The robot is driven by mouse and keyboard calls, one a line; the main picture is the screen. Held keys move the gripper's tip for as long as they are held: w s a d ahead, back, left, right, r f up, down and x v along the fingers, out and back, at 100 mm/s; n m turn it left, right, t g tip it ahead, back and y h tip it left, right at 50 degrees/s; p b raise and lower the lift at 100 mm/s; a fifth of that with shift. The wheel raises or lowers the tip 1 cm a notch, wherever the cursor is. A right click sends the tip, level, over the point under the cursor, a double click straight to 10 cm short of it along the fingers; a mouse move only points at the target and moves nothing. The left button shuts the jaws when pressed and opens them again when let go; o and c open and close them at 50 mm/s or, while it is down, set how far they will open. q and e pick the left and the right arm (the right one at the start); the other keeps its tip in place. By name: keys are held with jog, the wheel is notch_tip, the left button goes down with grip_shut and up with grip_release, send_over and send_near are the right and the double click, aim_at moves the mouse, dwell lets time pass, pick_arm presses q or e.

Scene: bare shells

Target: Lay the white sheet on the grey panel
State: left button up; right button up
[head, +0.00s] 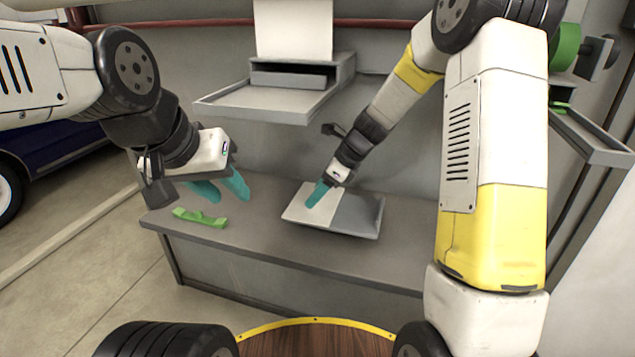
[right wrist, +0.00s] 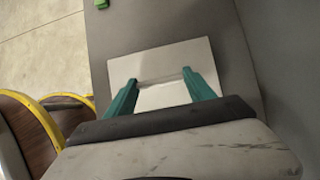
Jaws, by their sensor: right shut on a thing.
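The white sheet (head: 296,214) lies over the left part of the grey panel (head: 362,212) on the bench in the head view; the panel's right part is bare. In the right wrist view the sheet (right wrist: 170,57) lies flat beyond and between the fingers. My right gripper (head: 317,194) is down at the middle of the sheet, shut on it; a thin ridge shows between its two teal fingers in the right wrist view (right wrist: 158,92). Whether the sheet fully touches the panel I cannot tell. My left gripper (head: 220,188) is open and empty above the bench, left of the sheet.
A green bracket-shaped piece (head: 200,218) lies on the grey bench (head: 260,222) below my left gripper. A grey wall unit with a shelf (head: 265,100) and a white upright board (head: 293,30) stands behind. Another shelf (head: 592,138) is at the right. The bench between bracket and panel is clear.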

jog(key=o, duration=1.4)
jog(key=shift+r, duration=0.1)
